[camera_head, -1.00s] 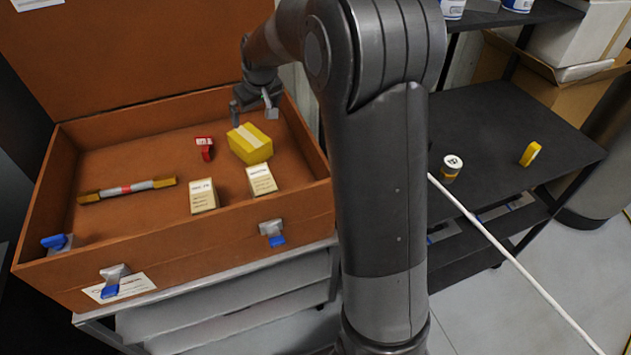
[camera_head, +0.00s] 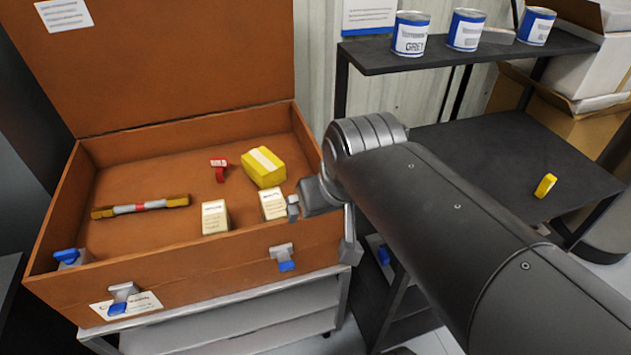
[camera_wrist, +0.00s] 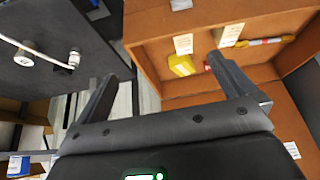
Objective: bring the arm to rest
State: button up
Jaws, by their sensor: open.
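My gripper (camera_head: 322,228) is open and empty at the front right corner of the orange-brown case, partly hidden by my arm's own links. In the wrist view its two fingers (camera_wrist: 162,88) are spread wide with nothing between the tips. My arm comes from the lower right, bends at a high joint and drops toward the case's right side. I cannot tell whether the gripper touches the case rim.
The open case (camera_head: 190,262) holds a yellow box (camera_head: 264,168), two cream boxes, a red item (camera_head: 220,171) and a yellow-ended rod (camera_head: 140,207). A dark shelf at right bears a yellow roll (camera_head: 545,185); several paint cans (camera_head: 466,30) stand above.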

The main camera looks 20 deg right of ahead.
jog(key=s, duration=0.1)
jog(key=s+f, duration=0.1)
jog(key=shift+s+d, duration=0.1)
jog(key=shift+s, duration=0.2)
